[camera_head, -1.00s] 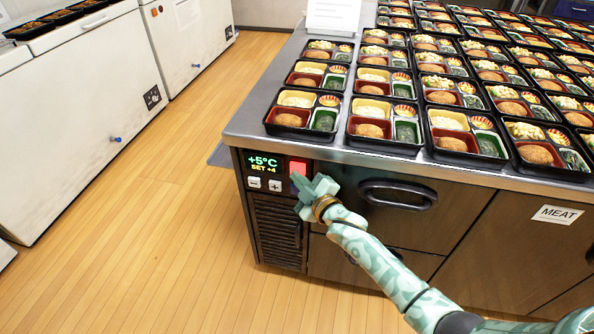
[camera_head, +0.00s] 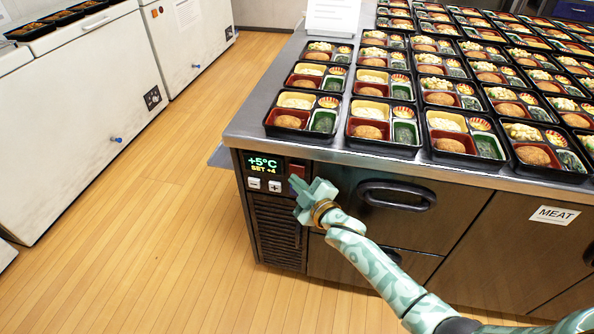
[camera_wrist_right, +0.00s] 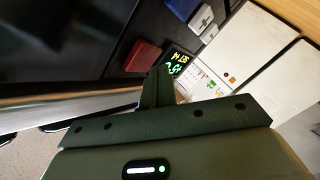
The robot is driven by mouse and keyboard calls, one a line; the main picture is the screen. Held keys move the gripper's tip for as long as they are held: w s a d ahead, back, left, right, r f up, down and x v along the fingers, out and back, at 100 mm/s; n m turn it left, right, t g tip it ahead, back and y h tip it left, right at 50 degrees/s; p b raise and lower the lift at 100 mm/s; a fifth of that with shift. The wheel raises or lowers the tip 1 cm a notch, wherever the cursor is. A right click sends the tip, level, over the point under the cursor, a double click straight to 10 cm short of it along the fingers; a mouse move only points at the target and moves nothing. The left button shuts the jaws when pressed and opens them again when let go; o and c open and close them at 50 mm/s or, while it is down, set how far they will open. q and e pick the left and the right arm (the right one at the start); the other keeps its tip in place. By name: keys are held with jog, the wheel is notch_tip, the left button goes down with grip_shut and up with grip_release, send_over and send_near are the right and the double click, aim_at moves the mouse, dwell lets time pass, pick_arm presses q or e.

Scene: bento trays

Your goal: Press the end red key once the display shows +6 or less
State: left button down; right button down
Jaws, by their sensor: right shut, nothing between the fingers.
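The display (camera_head: 264,165) on the counter's front panel reads +5°C with SET +4 below. It also shows, tilted, in the right wrist view (camera_wrist_right: 175,62). The red key (camera_head: 297,169) is right of the display and looks dark, unlit; the wrist view shows it as a dark red block (camera_wrist_right: 142,57). My right gripper (camera_head: 299,187) is shut and empty, its tips just in front of and below the key. In the wrist view its fingers (camera_wrist_right: 159,80) end close beside the key; I cannot tell whether they touch it. My left gripper is not in view.
Minus (camera_head: 254,184) and plus (camera_head: 275,187) keys sit under the display. A drawer handle (camera_head: 397,195) sticks out right of my gripper. Bento trays (camera_head: 301,115) cover the steel counter (camera_head: 250,118). The wooden floor (camera_head: 180,220) at left is clear.

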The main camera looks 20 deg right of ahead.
jog(key=shift+s+a, duration=0.1)
